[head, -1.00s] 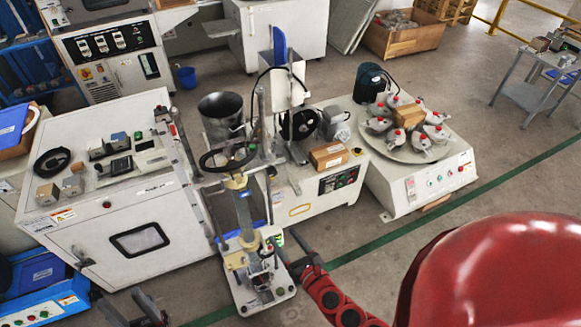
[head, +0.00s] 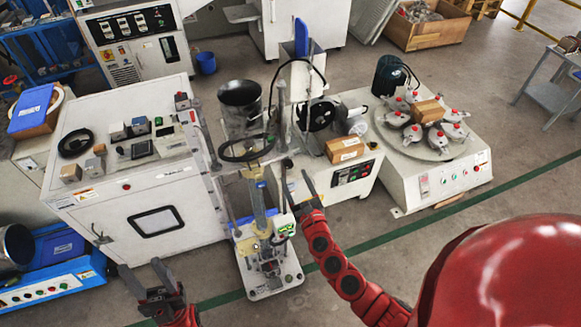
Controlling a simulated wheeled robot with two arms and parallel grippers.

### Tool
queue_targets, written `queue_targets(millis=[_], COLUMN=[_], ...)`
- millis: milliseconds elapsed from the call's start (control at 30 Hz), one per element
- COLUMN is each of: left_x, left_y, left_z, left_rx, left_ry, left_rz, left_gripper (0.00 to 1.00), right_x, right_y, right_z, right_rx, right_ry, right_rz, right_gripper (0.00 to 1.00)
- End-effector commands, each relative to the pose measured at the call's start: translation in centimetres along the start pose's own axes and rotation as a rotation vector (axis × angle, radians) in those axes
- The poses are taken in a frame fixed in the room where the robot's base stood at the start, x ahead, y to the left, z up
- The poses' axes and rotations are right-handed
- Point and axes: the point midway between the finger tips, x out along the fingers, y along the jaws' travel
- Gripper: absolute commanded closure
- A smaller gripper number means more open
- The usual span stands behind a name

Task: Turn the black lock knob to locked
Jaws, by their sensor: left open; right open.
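The testing press (head: 262,225) stands at the centre, with a dark handwheel (head: 246,148) on top. A small dark round knob (head: 287,162) shows at its upper right. I cannot tell for sure whether it is the black lock knob, or its lock position. My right gripper (head: 296,178) is open beside the press's right side, its fingers pointing up just below this dark knob. I see nothing between the fingers. My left gripper (head: 140,265) is open and empty at the lower left, in front of the white cabinet and apart from the press.
A white cabinet (head: 180,200) with small instruments on top stands left of the press. A machine with a round turntable (head: 455,150) and a cardboard box (head: 344,150) are to the right. A blue machine (head: 60,245) is at the lower left. Floor is open at right.

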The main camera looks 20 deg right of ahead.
Motion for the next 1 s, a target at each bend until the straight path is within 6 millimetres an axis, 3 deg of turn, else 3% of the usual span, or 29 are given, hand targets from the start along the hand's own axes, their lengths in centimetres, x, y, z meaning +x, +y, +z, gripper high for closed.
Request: queue_targets(millis=[100, 300, 700, 1000], left_x=[0.0, -0.3, -0.3, -0.3], left_y=[0.0, 0.0, 0.0, 0.0], left_z=[0.0, 0.1, 0.1, 0.1], left_rx=[0.000, 0.000, 0.000, 0.000], left_ry=[0.000, 0.000, 0.000, 0.000], left_rz=[0.000, 0.000, 0.000, 0.000], left_gripper=[0.50, 0.50, 0.50, 0.50], right_x=[2.2, 4.4, 5.0, 5.0], right_y=[-0.2, -0.1, -0.1, -0.1], right_z=[0.0, -0.2, -0.2, -0.2], right_rx=[0.001, 0.001, 0.000, 0.001], right_ry=[0.000, 0.001, 0.003, 0.002], right_rz=[-0.006, -0.002, -0.002, -0.002], right_gripper=[0.33, 0.33, 0.33, 0.85])
